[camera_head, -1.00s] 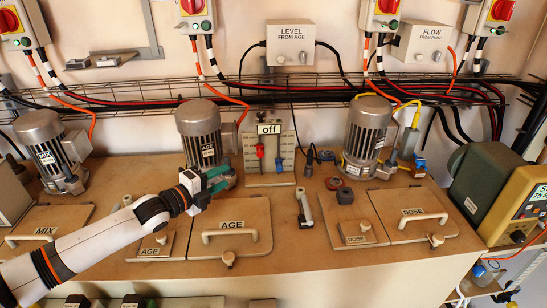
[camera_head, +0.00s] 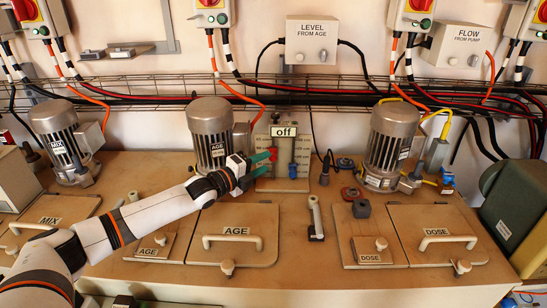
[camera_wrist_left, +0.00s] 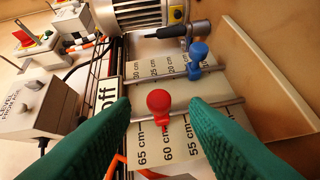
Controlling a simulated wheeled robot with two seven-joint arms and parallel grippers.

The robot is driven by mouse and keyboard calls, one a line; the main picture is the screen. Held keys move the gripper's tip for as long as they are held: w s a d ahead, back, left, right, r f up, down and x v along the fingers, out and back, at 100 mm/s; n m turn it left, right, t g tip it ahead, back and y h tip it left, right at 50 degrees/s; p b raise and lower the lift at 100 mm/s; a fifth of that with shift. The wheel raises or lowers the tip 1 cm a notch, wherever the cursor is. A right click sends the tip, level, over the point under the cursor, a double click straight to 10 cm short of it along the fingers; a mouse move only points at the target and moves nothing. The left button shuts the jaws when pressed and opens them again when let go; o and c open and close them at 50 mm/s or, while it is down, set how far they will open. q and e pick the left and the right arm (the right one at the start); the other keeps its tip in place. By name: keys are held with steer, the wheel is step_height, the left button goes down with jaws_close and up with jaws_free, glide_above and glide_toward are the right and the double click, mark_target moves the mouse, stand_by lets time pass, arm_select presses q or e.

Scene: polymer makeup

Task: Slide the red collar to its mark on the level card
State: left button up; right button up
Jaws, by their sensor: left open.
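The level card (camera_wrist_left: 178,148) is a pale board with cm scales and two metal rods, with an "off" plate (camera_head: 284,131) at its top. The red collar (camera_wrist_left: 159,102) has a round red knob and sits on one rod near the 60 cm print; the exact reading is hidden under it. The blue collar (camera_wrist_left: 198,52) sits on the other rod. My left gripper (camera_head: 270,165) is at the card's left side, with its green fingers open. In the wrist view the fingers stand on either side of the red knob, with visible gaps. My right gripper is not in view.
The AGE motor (camera_head: 210,135) stands just left of the card, and the DOSE motor (camera_head: 391,145) stands to the right. A cable rack (camera_head: 330,88) runs along the wall behind. Lids with handles, such as AGE (camera_head: 236,245), lie in front. A grey-handled tool (camera_head: 315,218) is on the bench.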

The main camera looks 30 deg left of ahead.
mark_target(272, 159)
arm_select(q)
steer(key=shift+x, duration=2.45)
jaws_close()
